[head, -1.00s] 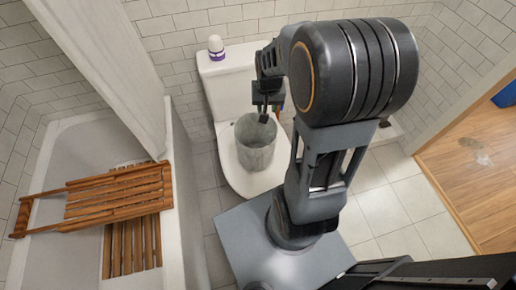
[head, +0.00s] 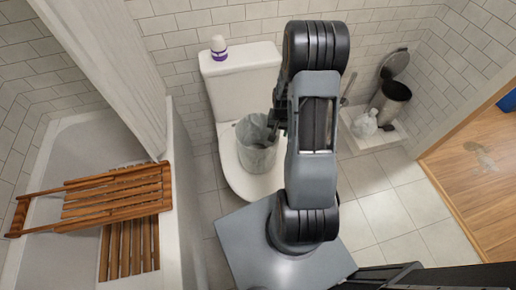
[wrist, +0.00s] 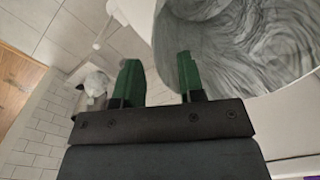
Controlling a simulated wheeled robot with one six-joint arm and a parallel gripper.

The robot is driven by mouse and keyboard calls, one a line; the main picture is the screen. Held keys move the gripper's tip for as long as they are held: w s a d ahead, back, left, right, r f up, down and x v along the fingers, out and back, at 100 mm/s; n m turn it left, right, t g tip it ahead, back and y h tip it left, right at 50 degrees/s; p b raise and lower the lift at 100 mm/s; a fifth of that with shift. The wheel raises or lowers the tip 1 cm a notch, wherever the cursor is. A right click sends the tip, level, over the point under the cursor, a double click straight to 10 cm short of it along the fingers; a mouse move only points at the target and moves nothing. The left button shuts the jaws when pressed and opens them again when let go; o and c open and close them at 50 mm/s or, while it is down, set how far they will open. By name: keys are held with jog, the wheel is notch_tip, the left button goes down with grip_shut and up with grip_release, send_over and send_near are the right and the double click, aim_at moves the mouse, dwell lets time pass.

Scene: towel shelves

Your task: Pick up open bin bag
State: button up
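A grey, open-topped, marbled cylinder (head: 255,150), which looks like the open bin bag, stands upright on the closed toilet lid. In the wrist view its swirled inside and pale rim (wrist: 240,45) fill the upper right. My gripper (wrist: 158,75) is open, with two green fingers apart and nothing held between them. The right finger overlaps the bag's rim in the picture; the left finger lies outside it. I cannot tell whether either touches. In the head view my gripper is at the bag's right side, mostly hidden by my arm.
The toilet (head: 240,85) carries a purple-and-white bottle (head: 219,48) on its tank. At right, a black bin (head: 391,100) with raised lid and a crumpled white bag (head: 365,126) stand on a low ledge. A wooden rack (head: 115,195) lies across the bathtub (head: 172,240). Tiled floor is clear at right.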

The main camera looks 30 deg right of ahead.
jog(key=shift+a+f, duration=0.1)
jog(key=shift+f, duration=2.55)
jog(key=shift+c, duration=0.5)
grip_shut()
